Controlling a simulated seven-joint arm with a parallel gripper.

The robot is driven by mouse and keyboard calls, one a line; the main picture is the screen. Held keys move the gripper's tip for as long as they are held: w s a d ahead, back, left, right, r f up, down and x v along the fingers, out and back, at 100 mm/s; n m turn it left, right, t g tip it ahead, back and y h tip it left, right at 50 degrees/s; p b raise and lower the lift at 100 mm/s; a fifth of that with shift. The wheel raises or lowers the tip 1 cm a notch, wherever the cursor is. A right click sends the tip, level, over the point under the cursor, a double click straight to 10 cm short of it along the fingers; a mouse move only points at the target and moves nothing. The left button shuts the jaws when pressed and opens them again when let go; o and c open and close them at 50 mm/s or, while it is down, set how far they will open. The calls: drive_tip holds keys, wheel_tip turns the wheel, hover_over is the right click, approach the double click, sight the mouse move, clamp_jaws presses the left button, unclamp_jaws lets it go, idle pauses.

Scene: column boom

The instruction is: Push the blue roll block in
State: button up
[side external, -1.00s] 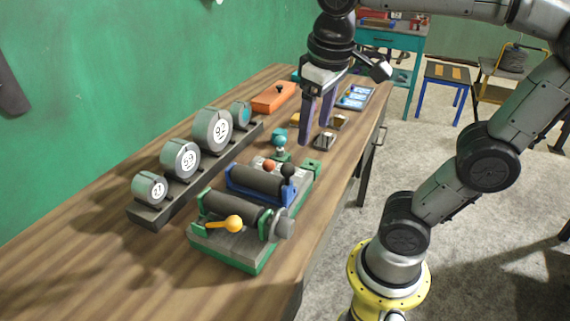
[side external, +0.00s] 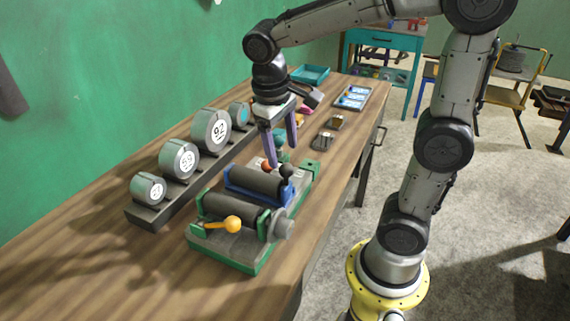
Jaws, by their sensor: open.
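The blue roll block (side external: 239,192) sits on the green and grey roller machine (side external: 217,245) on the wooden bench. It carries a dark roller and has a black knob (side external: 286,171) at its right end and a red-orange ball (side external: 267,164) behind it. A second dark roller (side external: 226,208) lies in front of it in the green frame, with a yellow-knobbed crank (side external: 232,224). My gripper (side external: 283,158) is open, pointing down just behind the blue block, with its purple fingers apart. The fingers partly hide a teal knob (side external: 281,141). I cannot tell whether a fingertip touches anything.
A dark rack (side external: 147,218) with several numbered round weights stands left of the machine. Small metal blocks (side external: 323,141) and a blue-white tray (side external: 354,97) lie farther back, with a teal tray (side external: 310,74) near the wall. The bench's near left is clear.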

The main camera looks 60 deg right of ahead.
sight(285, 165)
drive_tip(key=shift+d+f, duration=0.2)
drive_tip(key=shift+f, duration=0.7)
drive_tip(key=shift+d+f, duration=0.15)
drive_tip(key=shift+f, duration=0.75)
drive_tip(key=shift+d+f, duration=0.2)
drive_tip(key=shift+f, duration=0.7)
drive_tip(key=shift+s, duration=0.1)
drive_tip(key=shift+c, duration=0.3)
clamp_jaws()
drive_tip(key=shift+a, duration=0.1)
